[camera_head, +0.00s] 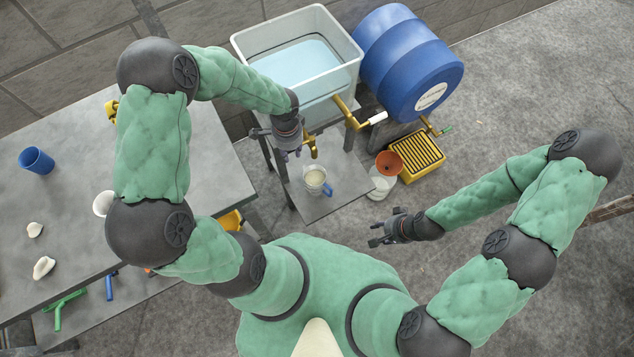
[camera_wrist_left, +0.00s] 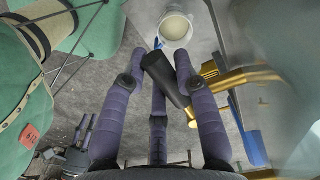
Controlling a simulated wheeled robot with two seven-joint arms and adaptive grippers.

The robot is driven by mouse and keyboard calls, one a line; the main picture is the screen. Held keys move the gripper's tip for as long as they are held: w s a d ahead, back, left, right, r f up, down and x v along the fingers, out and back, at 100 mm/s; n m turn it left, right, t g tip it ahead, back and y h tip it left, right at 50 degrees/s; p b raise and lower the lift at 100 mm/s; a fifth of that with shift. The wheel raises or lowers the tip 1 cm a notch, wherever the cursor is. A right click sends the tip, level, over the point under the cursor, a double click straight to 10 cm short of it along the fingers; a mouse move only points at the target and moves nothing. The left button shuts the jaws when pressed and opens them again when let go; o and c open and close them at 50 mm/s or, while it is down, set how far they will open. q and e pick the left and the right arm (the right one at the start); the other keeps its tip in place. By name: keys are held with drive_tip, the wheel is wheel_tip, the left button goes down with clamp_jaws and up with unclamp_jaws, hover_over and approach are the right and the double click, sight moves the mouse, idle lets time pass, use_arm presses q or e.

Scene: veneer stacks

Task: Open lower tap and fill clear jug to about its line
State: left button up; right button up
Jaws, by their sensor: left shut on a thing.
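The lower tap (camera_head: 312,147) is brass and juts from the front of a pale tank (camera_head: 345,78) holding light blue liquid. Its brass body (camera_wrist_left: 235,78) and black lever (camera_wrist_left: 166,80) show in the left wrist view. My left gripper (camera_head: 290,152) is shut on the black lever, with its fingers around it. The clear jug (camera_head: 316,180) stands upright below the tap, with a blue handle and pale contents. The jug's round mouth (camera_wrist_left: 175,27) shows at the top of the left wrist view; its line is too small to tell. My right gripper (camera_head: 380,233) is open and empty.
A second brass tap (camera_head: 349,113) with a white handle sits higher at the right. A blue drum (camera_head: 410,65), yellow crate (camera_head: 418,157) and orange funnel (camera_head: 389,163) stand right of the jug. A grey table (camera_head: 75,200) with a blue cup (camera_head: 36,160) lies left.

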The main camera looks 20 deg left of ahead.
use_arm(q)
drive_tip(key=o, duration=0.9)
drive_tip(key=shift+a, duration=0.15)
drive_tip(key=shift+c, duration=0.2)
drive_tip(key=shift+w, duration=0.1)
drive_tip(key=shift+r, duration=0.1)
wheel_tip(320, 180, up, 7)
drive_tip(key=p, duration=0.5)
drive_tip(key=shift+p, duration=0.4)
